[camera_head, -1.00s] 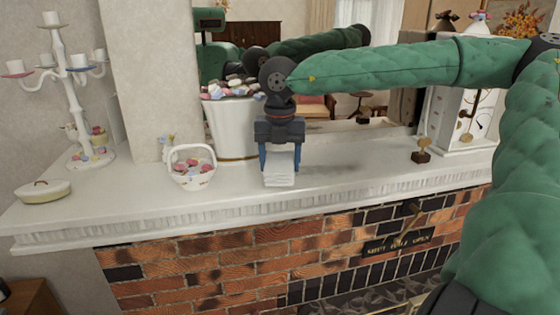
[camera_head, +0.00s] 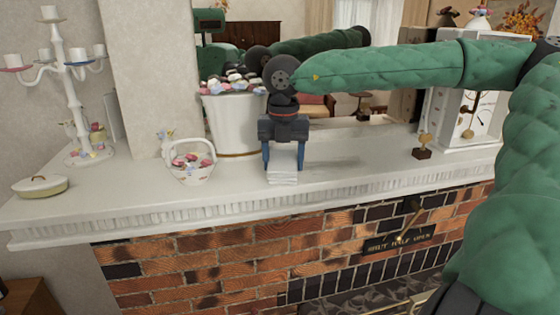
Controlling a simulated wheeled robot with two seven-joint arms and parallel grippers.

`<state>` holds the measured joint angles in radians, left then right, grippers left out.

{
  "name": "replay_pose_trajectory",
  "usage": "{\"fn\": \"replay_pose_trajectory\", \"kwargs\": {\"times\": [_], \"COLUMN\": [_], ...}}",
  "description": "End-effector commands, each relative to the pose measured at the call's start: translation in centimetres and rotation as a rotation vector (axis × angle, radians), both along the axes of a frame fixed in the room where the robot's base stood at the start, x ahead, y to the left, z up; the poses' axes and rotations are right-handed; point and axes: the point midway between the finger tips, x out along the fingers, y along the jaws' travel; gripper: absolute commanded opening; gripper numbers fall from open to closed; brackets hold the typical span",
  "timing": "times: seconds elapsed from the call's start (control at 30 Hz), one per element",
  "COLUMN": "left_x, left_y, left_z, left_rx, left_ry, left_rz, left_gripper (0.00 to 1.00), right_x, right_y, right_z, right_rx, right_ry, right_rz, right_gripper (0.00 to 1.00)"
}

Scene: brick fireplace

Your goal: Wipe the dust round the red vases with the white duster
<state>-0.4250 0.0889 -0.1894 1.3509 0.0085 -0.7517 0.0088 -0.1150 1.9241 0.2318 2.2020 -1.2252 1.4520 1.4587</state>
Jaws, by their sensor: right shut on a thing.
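My right gripper (camera_head: 284,160) is shut on the white duster (camera_head: 284,175). It points down over the white mantel shelf (camera_head: 345,177), and the duster's lower end is at the shelf top; I cannot tell whether it touches. The duster looks like a stack of thin white layers. I cannot make out any red vases in the head view. No dust can be made out either. My left gripper is not in view.
A large white pot (camera_head: 236,125) with colourful pieces stands just left of my gripper. A small white basket (camera_head: 190,162), a candelabra (camera_head: 75,85) and a lidded dish (camera_head: 40,186) stand farther left. A small brown object (camera_head: 422,152) and a white clock (camera_head: 465,115) stand right. A mirror backs the shelf.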

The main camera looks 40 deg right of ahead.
Motion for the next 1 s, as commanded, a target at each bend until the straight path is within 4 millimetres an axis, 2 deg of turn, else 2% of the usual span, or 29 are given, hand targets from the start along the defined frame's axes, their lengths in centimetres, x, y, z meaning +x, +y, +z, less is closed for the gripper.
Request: {"fn": "replay_pose_trajectory", "kwargs": {"times": [0.3, 0.57, 1.0], "left_x": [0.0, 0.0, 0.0], "left_y": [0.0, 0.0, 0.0], "left_z": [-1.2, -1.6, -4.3], "left_rx": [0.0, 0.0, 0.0], "left_ry": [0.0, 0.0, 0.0], "left_rz": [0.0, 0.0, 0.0], "left_gripper": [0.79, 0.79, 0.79], "right_x": [-1.1, -1.5, -2.7], "right_y": [-2.0, -2.7, -4.9], "right_z": [-0.1, -0.1, -0.6], "right_rx": [0.001, 0.001, 0.0], "right_ry": [-0.003, -0.001, -0.003], "right_rz": [0.0, 0.0, -0.001], "right_gripper": [0.43, 0.43, 0.43]}}
